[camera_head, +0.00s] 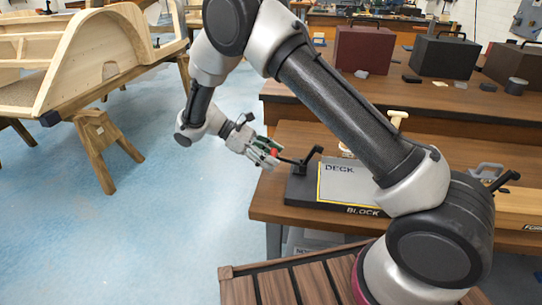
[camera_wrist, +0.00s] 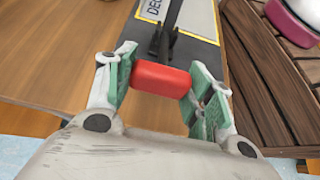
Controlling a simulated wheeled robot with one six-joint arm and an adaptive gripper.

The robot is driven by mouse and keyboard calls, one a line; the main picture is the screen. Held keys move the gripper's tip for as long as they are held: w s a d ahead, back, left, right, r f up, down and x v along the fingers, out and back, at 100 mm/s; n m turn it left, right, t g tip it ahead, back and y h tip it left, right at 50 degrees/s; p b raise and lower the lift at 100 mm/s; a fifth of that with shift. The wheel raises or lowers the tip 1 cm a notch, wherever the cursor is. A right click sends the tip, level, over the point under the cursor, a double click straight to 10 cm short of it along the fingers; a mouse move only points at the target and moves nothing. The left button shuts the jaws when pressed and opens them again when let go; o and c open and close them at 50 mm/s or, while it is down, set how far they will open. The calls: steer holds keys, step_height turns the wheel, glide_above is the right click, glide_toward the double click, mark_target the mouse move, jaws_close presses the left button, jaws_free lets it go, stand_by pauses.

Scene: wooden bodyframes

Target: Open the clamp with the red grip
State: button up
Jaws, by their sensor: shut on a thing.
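The clamp (camera_head: 303,162) is black and stands at the left end of the board marked DECK and BLOCK. My gripper (camera_head: 265,153) comes in from the left and is shut on the red grip. In the wrist view, the red grip (camera_wrist: 160,79) lies crosswise between the two green-padded fingers of my gripper (camera_wrist: 162,76). The clamp's black base (camera_wrist: 160,42) shows beyond it. The clamp's contact with the board is too small to tell.
The DECK board (camera_head: 345,180) lies on the wooden table (camera_head: 290,135). A second clamp (camera_head: 497,180) with a black handle is at the right. Slatted wood (camera_head: 290,285) is in front. A wooden frame on trestles (camera_head: 95,145) stands left, with open blue floor between.

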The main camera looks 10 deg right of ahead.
steer(key=o, duration=1.5)
steer(key=shift+a, duration=0.15)
steer(key=shift+c, duration=0.2)
steer(key=shift+w, duration=0.1)
steer(key=v, duration=1.2)
